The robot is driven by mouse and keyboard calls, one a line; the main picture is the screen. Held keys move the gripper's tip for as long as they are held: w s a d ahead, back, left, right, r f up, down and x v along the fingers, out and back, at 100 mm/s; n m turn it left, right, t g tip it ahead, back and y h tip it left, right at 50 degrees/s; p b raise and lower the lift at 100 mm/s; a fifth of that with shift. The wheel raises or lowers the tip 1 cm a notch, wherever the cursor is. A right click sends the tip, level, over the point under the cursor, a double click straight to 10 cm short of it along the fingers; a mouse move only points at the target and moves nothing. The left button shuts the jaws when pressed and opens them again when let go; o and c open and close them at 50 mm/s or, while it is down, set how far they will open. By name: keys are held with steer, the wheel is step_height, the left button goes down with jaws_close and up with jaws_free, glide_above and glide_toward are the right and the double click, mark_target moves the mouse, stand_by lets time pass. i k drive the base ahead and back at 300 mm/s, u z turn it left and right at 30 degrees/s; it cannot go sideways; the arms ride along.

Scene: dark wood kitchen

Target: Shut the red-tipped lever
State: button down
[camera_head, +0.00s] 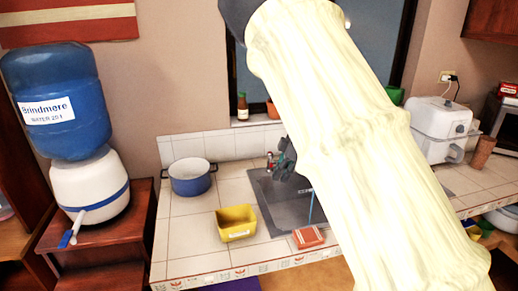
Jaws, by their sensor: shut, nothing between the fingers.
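A small red-tipped lever (269,160) stands at the back left edge of the sink, against the tiled wall. It is small in the head view, and I cannot tell its exact angle. My gripper (284,165) is dark and shut, just to the right of the lever and above the sink's back left corner. I cannot tell whether it touches the lever. My large pale arm covers the right part of the sink (276,207) and whatever tap stands behind it.
A blue pot (191,177) and a yellow tub (236,224) stand on the counter left of the sink. A red block (308,238) sits at the front edge, with a thin blue upright line (311,207) above it. A sauce bottle (242,106) stands on the sill.

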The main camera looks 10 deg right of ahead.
mark_target(270, 154)
steer(key=i, duration=0.9)
